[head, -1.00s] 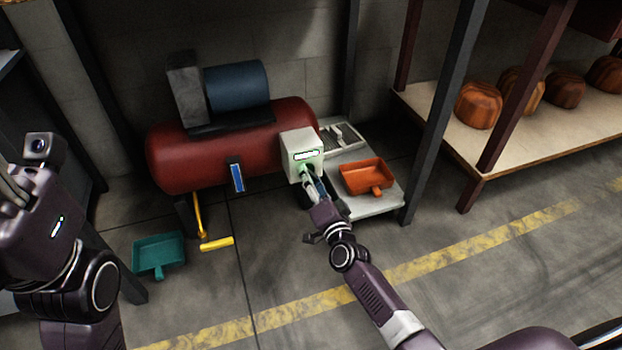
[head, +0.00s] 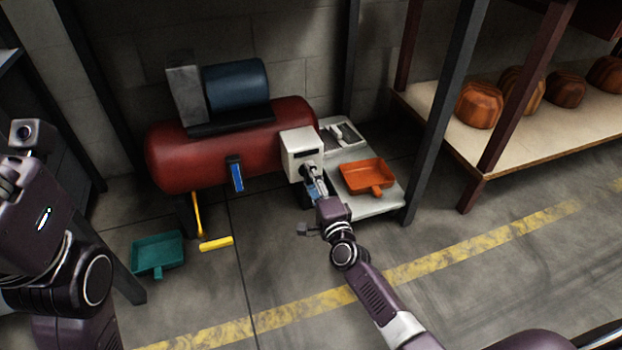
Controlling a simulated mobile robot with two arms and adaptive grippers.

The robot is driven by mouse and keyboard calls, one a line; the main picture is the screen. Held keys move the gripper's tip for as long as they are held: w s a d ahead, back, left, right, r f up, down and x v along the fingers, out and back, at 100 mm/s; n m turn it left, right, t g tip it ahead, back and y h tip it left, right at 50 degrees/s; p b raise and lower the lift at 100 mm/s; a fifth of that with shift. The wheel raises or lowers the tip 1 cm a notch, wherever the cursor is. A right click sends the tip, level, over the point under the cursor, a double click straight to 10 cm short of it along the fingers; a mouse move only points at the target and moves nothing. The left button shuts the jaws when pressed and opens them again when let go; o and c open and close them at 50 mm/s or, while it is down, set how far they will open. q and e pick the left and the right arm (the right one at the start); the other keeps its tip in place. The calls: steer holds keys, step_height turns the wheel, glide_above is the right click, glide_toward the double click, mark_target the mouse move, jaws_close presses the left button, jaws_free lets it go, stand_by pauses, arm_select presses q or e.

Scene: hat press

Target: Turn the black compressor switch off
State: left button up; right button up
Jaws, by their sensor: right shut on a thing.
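The compressor is a red tank (head: 225,155) with a blue motor (head: 236,83) on top and a pale control box (head: 300,143) at its right end. The slot on the box's front is dark. My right gripper (head: 308,172) is at the lower front of this box, shut on a small part there. The black switch is hidden behind its fingers, so I cannot see its position. My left gripper (head: 10,165) is at the left edge, far from the compressor, and its fingers are partly out of frame.
An orange dustpan (head: 367,176) lies on a pale platform (head: 388,203) right of the box. A dark post (head: 436,125) stands before a shelf (head: 485,155) with wooden hat blocks.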

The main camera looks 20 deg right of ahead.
stand_by(0.4)
steer(key=o, duration=1.2)
steer(key=shift+c, duration=0.2)
steer(key=s, duration=1.2)
steer(key=shift+d, duration=0.25)
